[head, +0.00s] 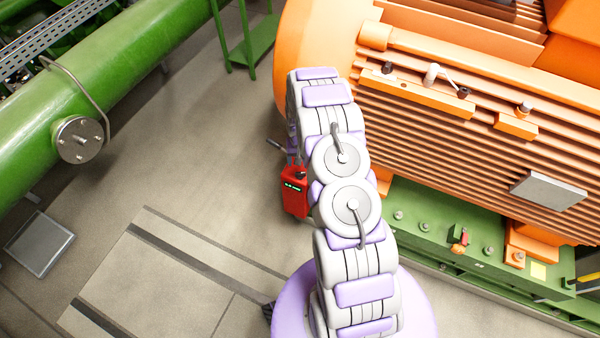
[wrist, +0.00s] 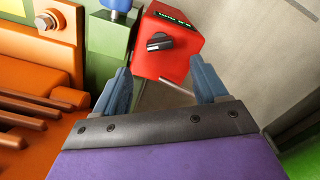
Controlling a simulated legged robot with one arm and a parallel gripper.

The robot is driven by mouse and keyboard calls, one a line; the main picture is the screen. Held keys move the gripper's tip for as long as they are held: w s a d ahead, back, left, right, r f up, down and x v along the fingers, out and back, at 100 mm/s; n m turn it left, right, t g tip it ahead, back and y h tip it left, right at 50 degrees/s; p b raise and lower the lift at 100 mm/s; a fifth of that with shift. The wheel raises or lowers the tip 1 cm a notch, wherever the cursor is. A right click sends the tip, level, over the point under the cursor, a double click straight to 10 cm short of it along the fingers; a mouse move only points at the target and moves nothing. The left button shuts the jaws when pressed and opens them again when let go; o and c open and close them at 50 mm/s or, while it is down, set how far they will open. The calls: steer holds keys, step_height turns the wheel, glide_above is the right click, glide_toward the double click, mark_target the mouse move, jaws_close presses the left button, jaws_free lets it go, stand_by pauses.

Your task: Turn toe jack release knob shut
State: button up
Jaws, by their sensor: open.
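The red toe jack (wrist: 172,60) is ahead of my gripper at the top of the wrist view. Its black release knob (wrist: 158,41) sits on the face turned to me, with a pale mark along it. My gripper (wrist: 164,82) is open and empty; its two blue fingers are spread below the knob in the picture, apart from it. A thin metal rod (wrist: 176,87) shows between the fingers. In the head view, the red jack (head: 295,196) stands just left of my arm, with a lit green display. My gripper is hidden behind my arm there.
The orange finned motor (head: 450,130) and its green base (head: 430,220) are close on the right. A green pipe (head: 100,90) runs at far left. Floor between is clear.

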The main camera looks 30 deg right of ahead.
mark_target(300, 172)
step_height(300, 172, down, 9)
steer(key=shift+r+b, duration=0.1)
steer(key=shift+b, duration=0.65)
steer(key=c, duration=1.1)
steer(key=shift+o, duration=0.2)
steer(key=shift+n, duration=0.3)
steer(key=shift+r+n+p, duration=0.15)
steer(key=shift+n+p, duration=0.6)
steer(key=shift+n, duration=0.15)
steer(key=n+p, duration=0.2)
steer(key=n, duration=0.2)
steer(key=shift+n+p, duration=0.3)
steer(key=n+p, duration=0.3)
steer(key=n, duration=0.1)
steer(key=shift+n, duration=0.4)
